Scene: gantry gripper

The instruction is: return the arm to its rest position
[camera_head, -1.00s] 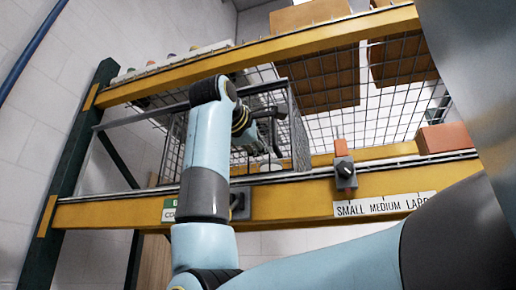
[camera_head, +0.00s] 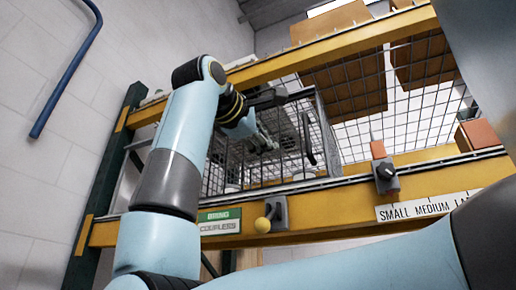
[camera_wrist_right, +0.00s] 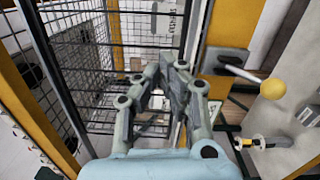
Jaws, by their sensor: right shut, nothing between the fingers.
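My right arm (camera_head: 185,130) is pale blue with grey joints and rises from the bottom of the head view. Its gripper (camera_head: 268,143) is small there, in front of the wire cage (camera_head: 318,135); I cannot tell whether it touches the mesh. In the right wrist view the grey fingers (camera_wrist_right: 175,68) are closed together with nothing seen between them. The cage mesh (camera_wrist_right: 80,75) stands beside and beyond them. My left gripper is in neither view.
A yellow rack beam (camera_head: 340,192) crosses below the cage. It carries a lever with a yellow ball knob (camera_head: 262,225), a green-and-white sign (camera_head: 220,221), a switch (camera_head: 385,175) and a size label (camera_head: 425,208). A blue pipe (camera_head: 70,75) runs along the left wall.

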